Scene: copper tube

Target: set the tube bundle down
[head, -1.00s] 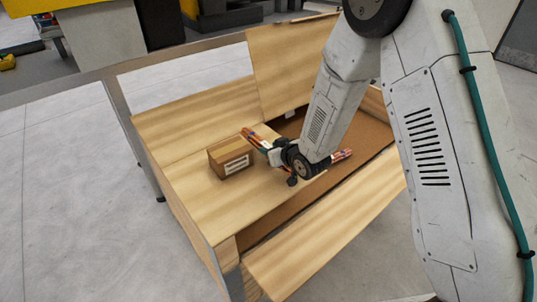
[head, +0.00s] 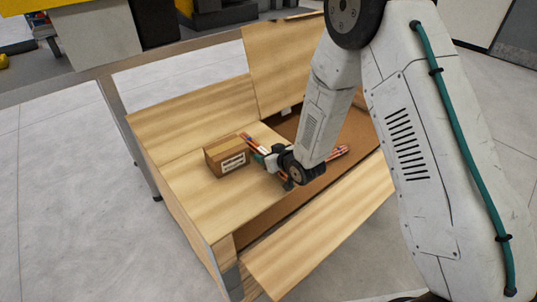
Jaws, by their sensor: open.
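The tube bundle shows as thin copper-coloured tubes with its left part (head: 248,141) beside the small carton and its right end (head: 339,152) past my wrist, over the brown recess. My gripper (head: 268,160) is over the middle of the bundle and hides it along with my wrist. The jaws are open, though the fingers are small and partly covered. I cannot tell whether the fingers still touch the tubes, or whether the bundle lies fully on the wood.
A small brown carton (head: 227,156) with a white label stands just left of the bundle on the light wooden panel (head: 205,200). A brown recess (head: 355,130) lies right of the panel. Open wooden flaps (head: 320,225) surround it. The panel's front left is clear.

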